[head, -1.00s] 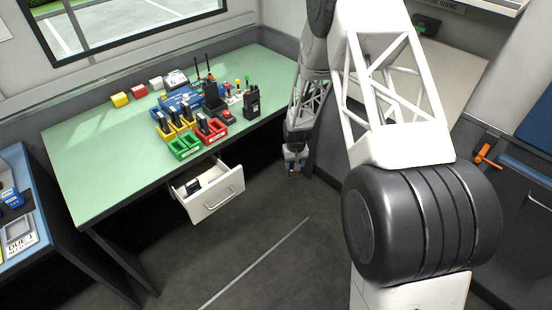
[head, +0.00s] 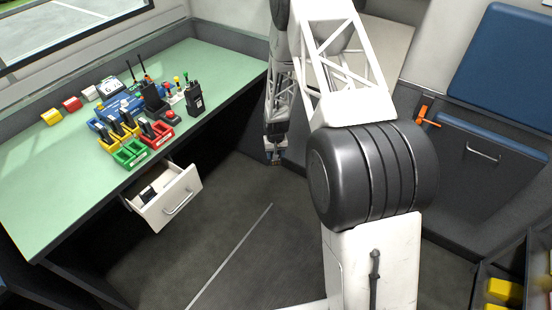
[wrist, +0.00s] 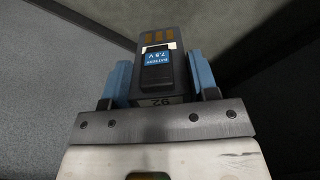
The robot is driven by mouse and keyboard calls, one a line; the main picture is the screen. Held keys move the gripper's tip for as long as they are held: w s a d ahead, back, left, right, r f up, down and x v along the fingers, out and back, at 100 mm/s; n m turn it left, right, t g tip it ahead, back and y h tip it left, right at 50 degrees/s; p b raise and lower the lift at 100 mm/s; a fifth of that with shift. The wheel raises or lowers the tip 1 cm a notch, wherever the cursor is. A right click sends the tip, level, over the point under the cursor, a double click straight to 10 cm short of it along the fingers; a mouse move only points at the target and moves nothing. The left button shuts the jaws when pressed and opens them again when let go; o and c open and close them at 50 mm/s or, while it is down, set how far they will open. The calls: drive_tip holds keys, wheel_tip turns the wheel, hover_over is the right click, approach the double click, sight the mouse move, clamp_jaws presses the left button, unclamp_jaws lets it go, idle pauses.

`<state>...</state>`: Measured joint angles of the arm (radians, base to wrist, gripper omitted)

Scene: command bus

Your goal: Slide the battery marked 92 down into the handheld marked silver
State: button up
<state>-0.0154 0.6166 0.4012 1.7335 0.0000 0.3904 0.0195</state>
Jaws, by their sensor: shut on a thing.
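The battery marked 92 (wrist: 175,65) is a dark block with a blue label and copper contacts at its far end. My gripper (wrist: 163,85) is shut on it, with a blue finger on each side in the wrist view. In the head view my gripper (head: 273,155) hangs low over the floor, right of the bench and apart from it. A black handheld (head: 195,98) stands upright near the right end of the bench. I cannot read any silver mark on it. Another dark upright device (head: 155,99) stands to its left.
The green bench (head: 50,175) holds yellow, green (head: 130,153) and red trays with dark batteries. An open drawer (head: 168,200) juts out below its front edge. Open grey floor (head: 235,240) lies below my gripper. A blue seat (head: 505,60) is at the right.

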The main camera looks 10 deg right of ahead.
drive_tip(key=w+a+r, duration=0.5)
drive_tip(key=a+r, duration=0.1)
drive_tip(key=r, duration=0.4)
drive_tip(key=w+a+r, duration=0.5)
drive_tip(key=a+r, duration=0.1)
drive_tip(key=r, duration=0.5)
drive_tip(key=w+a+r, duration=0.5)
drive_tip(key=a+r, duration=0.2)
drive_tip(key=r, duration=0.3)
drive_tip(key=s+a+r+n, duration=0.1)
drive_tip(key=a+r+n, duration=0.3)
drive_tip(key=a, duration=0.9)
drive_tip(key=s+a+r+n, duration=0.2)
drive_tip(key=a+r+n, duration=0.2)
drive_tip(key=a, duration=0.9)
drive_tip(key=shift+s+r+n, duration=0.15)
drive_tip(key=shift+r+n, duration=0.05)
drive_tip(key=shift+n, duration=0.3)
drive_tip(key=shift+f, duration=0.15)
